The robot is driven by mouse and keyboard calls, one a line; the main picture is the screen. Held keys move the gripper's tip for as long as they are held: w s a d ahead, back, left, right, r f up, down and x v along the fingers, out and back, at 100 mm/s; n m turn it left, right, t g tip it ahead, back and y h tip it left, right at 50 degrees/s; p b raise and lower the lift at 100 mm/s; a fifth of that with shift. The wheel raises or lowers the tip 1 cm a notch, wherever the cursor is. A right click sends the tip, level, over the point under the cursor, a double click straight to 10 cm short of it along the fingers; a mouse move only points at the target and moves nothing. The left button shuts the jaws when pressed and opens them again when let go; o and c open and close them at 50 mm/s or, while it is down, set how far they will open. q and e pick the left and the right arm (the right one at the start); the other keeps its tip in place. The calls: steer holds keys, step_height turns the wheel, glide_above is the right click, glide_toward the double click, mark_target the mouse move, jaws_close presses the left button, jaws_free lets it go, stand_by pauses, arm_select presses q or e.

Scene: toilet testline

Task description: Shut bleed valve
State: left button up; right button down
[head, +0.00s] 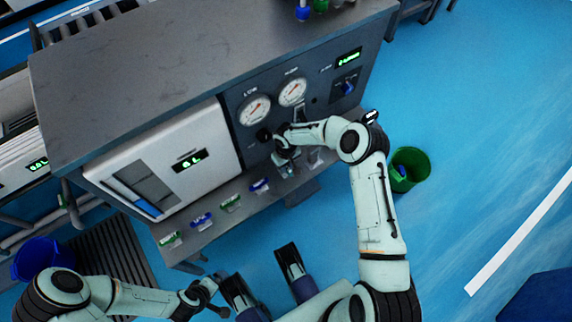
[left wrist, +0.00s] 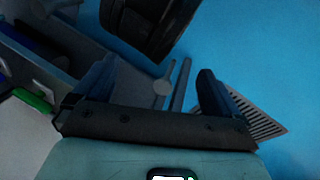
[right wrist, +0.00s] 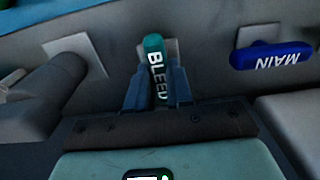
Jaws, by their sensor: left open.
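The bleed valve handle (right wrist: 156,66) is a short teal bar lettered BLEED. In the right wrist view it stands nearly upright, its top leaning slightly left, in front of a pale square plate. My right gripper (right wrist: 158,88) has one finger close on each side of the handle and appears shut on it. In the head view my right gripper (head: 287,160) is at the lower panel front and mostly hides the valve. My left gripper (left wrist: 158,75) is open and empty, low in front of the bench; a thin grey rod shows beyond its fingers.
A blue MAIN handle (right wrist: 272,56) is right of the bleed handle. Several green and blue handles, such as a blue one (head: 202,221), line the front ledge. Two gauges (head: 255,111) are above. A green bin (head: 411,172) and a blue bucket (head: 36,258) stand on the floor.

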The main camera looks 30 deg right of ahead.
arm_select(q)
steer(key=shift+w+f, duration=0.15)
arm_select(e)
steer(key=shift+m, duration=0.4)
steer(key=m+b, duration=0.1)
steer(key=m, duration=0.3)
steer(key=shift+m, duration=0.4)
steer(key=m+b, duration=0.1)
steer(key=m, duration=0.8)
arm_select(q)
steer(key=shift+t+y, duration=0.3)
steer(key=shift+t, duration=0.2)
steer(key=shift+w+a+f, duration=0.5)
steer(key=shift+w+f, duration=0.1)
steer(key=shift+w, duration=0.25)
steer(key=shift+w+a+f, duration=0.45)
steer(key=shift+w+f, duration=0.1)
steer(key=shift+w, duration=0.3)
arm_select(e)
steer(key=shift+m, duration=1.8)
steer(key=c, duration=1)
jaws_free()
steer(key=shift+r, duration=0.1)
